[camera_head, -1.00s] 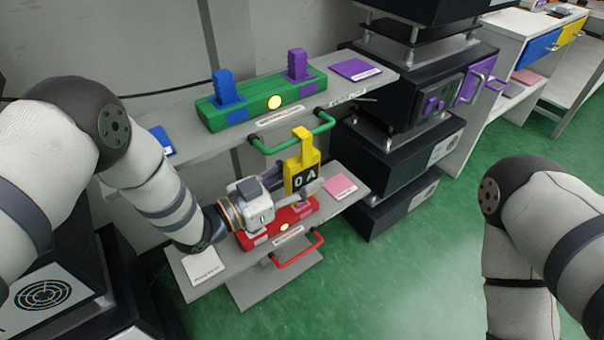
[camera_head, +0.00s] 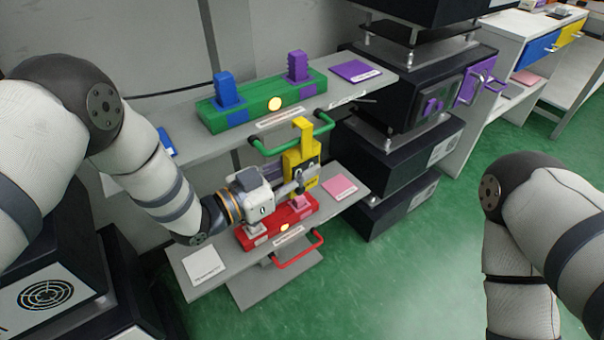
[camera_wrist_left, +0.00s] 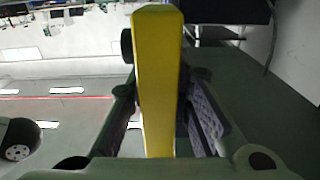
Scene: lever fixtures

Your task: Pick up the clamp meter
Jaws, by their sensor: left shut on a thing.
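The clamp meter (camera_head: 294,162) is yellow with a dark face and a hook-shaped top. My left gripper (camera_head: 306,180) is shut on it and holds it above the lower shelf, over the red fixture's right end. Gripper parts cover much of its dark face. In the left wrist view the yellow meter body (camera_wrist_left: 158,80) stands between the two fingers of my left gripper (camera_wrist_left: 160,115). My right arm shows at the right edge of the head view, but its gripper is out of view.
The green fixture (camera_head: 240,112) with blue and purple levers sits on the upper shelf; its green handle (camera_head: 290,146) is close to the meter. The red fixture (camera_head: 268,231) sits on the lower shelf beside a pink pad (camera_head: 339,187). Dark cabinets (camera_head: 390,150) stand to the right.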

